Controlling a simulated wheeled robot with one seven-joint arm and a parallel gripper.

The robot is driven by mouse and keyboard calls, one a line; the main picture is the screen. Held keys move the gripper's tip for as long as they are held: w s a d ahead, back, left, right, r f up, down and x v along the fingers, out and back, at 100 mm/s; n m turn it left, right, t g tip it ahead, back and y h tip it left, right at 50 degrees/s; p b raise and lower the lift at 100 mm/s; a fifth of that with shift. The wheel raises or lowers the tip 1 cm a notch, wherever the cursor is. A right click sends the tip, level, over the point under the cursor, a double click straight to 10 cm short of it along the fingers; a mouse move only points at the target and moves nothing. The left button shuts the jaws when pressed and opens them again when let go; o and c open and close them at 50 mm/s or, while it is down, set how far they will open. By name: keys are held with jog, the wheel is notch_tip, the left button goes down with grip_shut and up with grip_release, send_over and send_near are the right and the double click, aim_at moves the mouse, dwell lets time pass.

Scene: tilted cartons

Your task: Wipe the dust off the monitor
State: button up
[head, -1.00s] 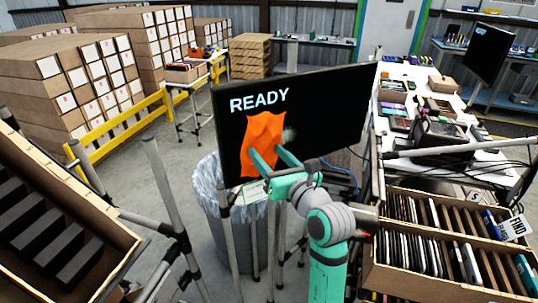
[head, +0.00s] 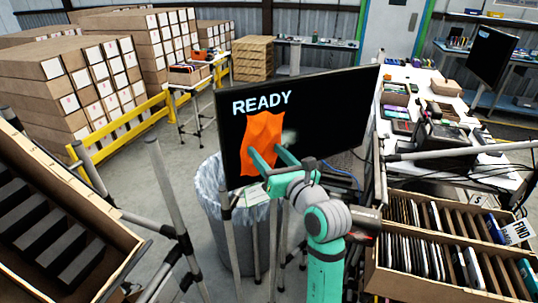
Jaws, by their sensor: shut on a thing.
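The monitor (head: 335,110) stands in the middle of the head view, black, with the word READY on its upper left. A pale smudge of dust (head: 289,137) shows on the screen just right of an orange cloth (head: 262,135). My gripper (head: 270,157) is shut on the orange cloth, which lies spread against the left part of the screen. The fingertips are partly hidden by the cloth. I cannot tell how firmly the cloth presses on the screen.
A bin with a clear liner (head: 212,190) stands below the monitor. A tilted carton of slim devices (head: 375,270) is at the right, and another tilted carton (head: 110,245) is at the left. Metal posts (head: 165,185) rise at the left. A cluttered table (head: 470,172) stands behind at the right.

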aim_at(284, 139)
jog(key=shift+w, duration=0.15)
jog(key=shift+w+d, duration=0.95)
jog(key=shift+d, duration=0.8)
jog(key=shift+w+d, duration=0.95)
jog(key=shift+d, duration=0.8)
jog(key=shift+w+d, duration=0.95)
jog(key=shift+d, duration=0.8)
jog(key=shift+a, duration=0.15)
jog(key=shift+s+a, duration=0.35)
jog(key=shift+a, duration=0.25)
jog(key=shift+s+a, duration=0.3)
jog(key=shift+a, duration=0.3)
jog(key=shift+s+a, duration=0.35)
jog(key=shift+a, duration=0.25)
jog(key=shift+a, duration=0.1)
jog(key=shift+s+a, duration=0.55)
jog(key=shift+a, duration=0.25)
jog(key=shift+s+a, duration=0.5)
jog(key=shift+a, duration=0.25)
jog(key=shift+s+a, duration=0.25)
jog(key=shift+a, duration=0.35)
jog(key=shift+s+a, duration=0.3)
jog(key=shift+a, duration=0.3)
jog(key=shift+s+a, duration=0.25)
jog(key=shift+a, duration=0.35)
